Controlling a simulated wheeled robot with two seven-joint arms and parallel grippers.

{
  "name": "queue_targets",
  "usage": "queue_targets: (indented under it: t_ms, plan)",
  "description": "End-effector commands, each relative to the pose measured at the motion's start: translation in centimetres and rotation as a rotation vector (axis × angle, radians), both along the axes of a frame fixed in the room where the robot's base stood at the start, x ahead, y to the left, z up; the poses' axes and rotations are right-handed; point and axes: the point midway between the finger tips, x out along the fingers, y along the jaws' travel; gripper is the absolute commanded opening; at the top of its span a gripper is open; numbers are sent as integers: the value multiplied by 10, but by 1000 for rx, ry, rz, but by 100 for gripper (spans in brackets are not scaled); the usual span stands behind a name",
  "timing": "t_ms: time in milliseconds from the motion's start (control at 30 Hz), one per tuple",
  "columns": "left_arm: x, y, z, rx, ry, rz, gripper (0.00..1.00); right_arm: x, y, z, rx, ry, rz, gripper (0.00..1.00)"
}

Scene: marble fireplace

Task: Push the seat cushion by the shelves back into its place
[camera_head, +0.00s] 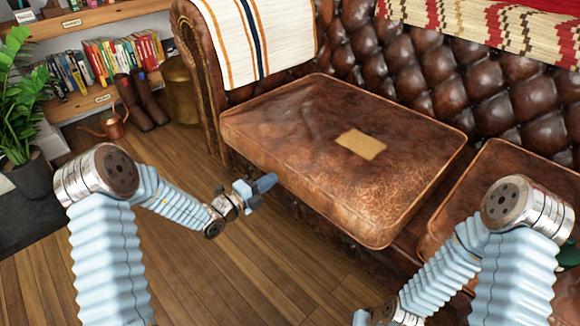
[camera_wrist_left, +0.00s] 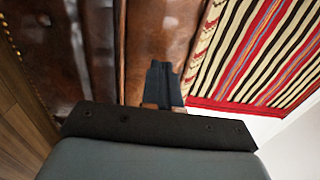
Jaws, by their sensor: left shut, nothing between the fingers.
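The seat cushion (camera_head: 290,125) is brown leather with a tan patch on top. It lies on the sofa near its left arm, in the head view. Its front edge juts out past the neighbouring seat cushion (camera_head: 490,195). My left gripper (camera_head: 268,183) is shut and empty, its tip close to the cushion's front face; I cannot tell if they touch. In the left wrist view its closed fingers (camera_wrist_left: 164,84) stand before brown leather. Of my right gripper, only a part (camera_head: 362,318) shows at the bottom edge, and its fingers are not clear.
The tufted sofa back (camera_head: 400,70) rises behind the cushion. A striped cloth (camera_head: 260,40) hangs on the sofa's left arm. Shelves with books (camera_head: 125,55), boots (camera_head: 140,100), a copper watering can (camera_head: 108,122) and a potted plant (camera_head: 20,110) are at left. The wooden floor (camera_head: 200,270) in front is clear.

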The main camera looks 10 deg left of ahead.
Motion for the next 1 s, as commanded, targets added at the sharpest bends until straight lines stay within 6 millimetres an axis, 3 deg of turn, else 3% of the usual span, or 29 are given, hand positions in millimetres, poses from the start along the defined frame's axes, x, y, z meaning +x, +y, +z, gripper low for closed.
queue_targets:
  t_ms: [567, 1000]
  plan:
    - [14, -11, 0, -1, 1, 0, 0, 0, 0, 0, 0, 0, 0, 0]
    - [-2, 2, 2, -1, 1, 1, 0, 0, 0, 11, 0, 0, 0, 0]
